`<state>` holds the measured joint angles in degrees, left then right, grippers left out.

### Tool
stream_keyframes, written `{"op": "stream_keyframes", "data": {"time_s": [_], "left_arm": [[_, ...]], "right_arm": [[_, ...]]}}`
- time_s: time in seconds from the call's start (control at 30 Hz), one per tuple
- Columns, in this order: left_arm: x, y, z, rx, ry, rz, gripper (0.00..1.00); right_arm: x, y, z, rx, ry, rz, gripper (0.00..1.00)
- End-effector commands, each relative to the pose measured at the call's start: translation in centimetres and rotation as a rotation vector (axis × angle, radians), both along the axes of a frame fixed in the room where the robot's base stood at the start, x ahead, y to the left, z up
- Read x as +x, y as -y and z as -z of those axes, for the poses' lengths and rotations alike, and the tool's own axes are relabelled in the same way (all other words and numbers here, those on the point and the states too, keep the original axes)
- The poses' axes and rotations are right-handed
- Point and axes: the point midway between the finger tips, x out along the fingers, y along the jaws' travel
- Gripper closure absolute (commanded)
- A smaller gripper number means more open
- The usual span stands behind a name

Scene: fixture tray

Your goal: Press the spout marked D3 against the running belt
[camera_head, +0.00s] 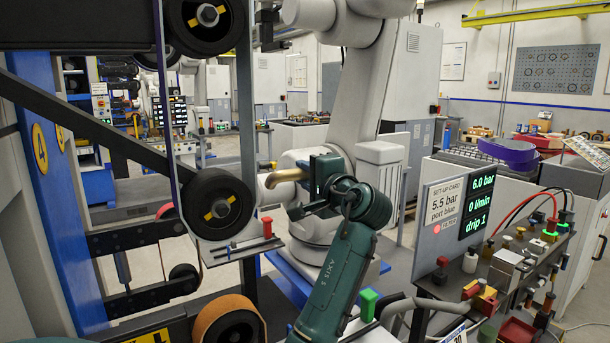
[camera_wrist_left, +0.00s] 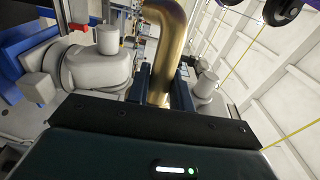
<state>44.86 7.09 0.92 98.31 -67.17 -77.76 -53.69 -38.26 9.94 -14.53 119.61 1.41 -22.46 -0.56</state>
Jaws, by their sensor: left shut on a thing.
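A brass-coloured bent spout (camera_head: 288,175) is held in my left gripper (camera_head: 316,178), at the centre of the head view. In the left wrist view the spout (camera_wrist_left: 164,45) rises between the two dark fingers (camera_wrist_left: 162,90), which are shut on it. No D3 mark can be read. The spout's free end points left, toward a black wheel (camera_head: 218,204) of the belt machine, with a small gap appearing between them in the picture; true depth is unclear. A brown belt (camera_head: 205,318) wraps a lower wheel. Whether any belt is running cannot be told. My right gripper is not in view.
A dark diagonal bar (camera_head: 95,130) and another black wheel (camera_head: 206,22) belong to the machine at left. A white robot arm (camera_head: 355,95) stands behind my gripper. At right, a bench carries a set-up card (camera_head: 445,203), a green-lit display (camera_head: 478,205) and fittings with hoses.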

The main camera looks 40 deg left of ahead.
Motion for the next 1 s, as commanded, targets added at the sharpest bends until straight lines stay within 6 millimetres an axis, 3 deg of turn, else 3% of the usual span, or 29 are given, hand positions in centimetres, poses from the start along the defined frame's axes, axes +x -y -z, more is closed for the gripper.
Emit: {"op": "stream_keyframes", "data": {"time_s": [0.17, 1.0], "left_arm": [[0.3, 0.1, -0.2, 0.003, 0.002, 0.002, 1.00], [7.5, 2.2, -0.3, 0.002, 0.003, 0.002, 1.00]], "right_arm": [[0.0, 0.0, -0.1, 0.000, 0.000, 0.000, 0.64], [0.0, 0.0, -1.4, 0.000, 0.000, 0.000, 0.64]]}}
